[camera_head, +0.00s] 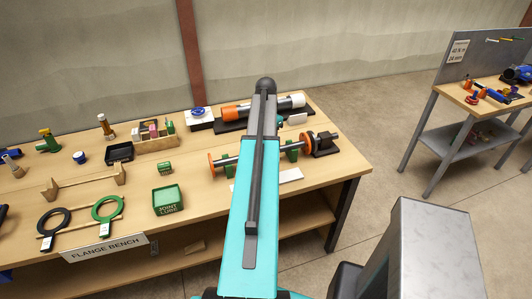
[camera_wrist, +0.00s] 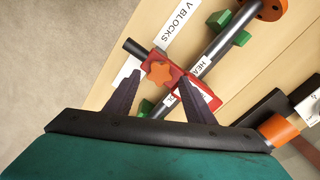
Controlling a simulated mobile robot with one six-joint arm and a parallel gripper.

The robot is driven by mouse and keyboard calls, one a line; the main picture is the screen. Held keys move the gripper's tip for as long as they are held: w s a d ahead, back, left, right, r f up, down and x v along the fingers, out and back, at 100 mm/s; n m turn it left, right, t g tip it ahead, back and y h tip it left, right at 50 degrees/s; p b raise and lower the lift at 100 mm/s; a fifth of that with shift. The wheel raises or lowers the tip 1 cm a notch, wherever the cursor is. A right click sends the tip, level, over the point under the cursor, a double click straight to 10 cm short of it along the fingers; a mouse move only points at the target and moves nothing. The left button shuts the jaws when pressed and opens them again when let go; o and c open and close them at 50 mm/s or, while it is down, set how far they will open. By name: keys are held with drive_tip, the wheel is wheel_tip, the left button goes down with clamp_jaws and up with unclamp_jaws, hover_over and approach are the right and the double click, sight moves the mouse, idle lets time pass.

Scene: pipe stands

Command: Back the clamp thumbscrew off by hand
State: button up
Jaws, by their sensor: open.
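In the wrist view, the clamp thumbscrew (camera_wrist: 158,72) is an orange lobed knob on a red clamp (camera_wrist: 182,82). The clamp sits at a grey pipe (camera_wrist: 217,44) with an orange flange (camera_wrist: 268,8). My gripper (camera_wrist: 160,77) is open. Its two dark fingers reach toward the knob, one tip on each side of it in the picture. I cannot tell whether they touch it. In the head view, my turquoise arm hides the clamp, the knob and the gripper; the flanged pipe (camera_head: 233,158) shows on both sides of the arm.
Green V blocks (camera_head: 292,151) support the pipe on the wooden bench (camera_head: 130,200). An orange, black and white cylinder (camera_head: 236,112) lies behind it. A green joint lube box (camera_head: 167,199) and ring tools (camera_head: 108,208) are at left. A second bench (camera_head: 450,92) stands far right.

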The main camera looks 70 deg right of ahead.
drive_tip(key=shift+r+p, duration=0.6)
drive_tip(key=shift+r, duration=0.85)
drive_tip(key=shift+r, duration=0.1)
drive_tip(key=shift+r+p, duration=0.35)
drive_tip(key=shift+r, duration=0.25)
wheel_tip(320, 180, up, 12)
drive_tip(key=shift+r, duration=0.2)
drive_tip(key=shift+f, duration=0.1)
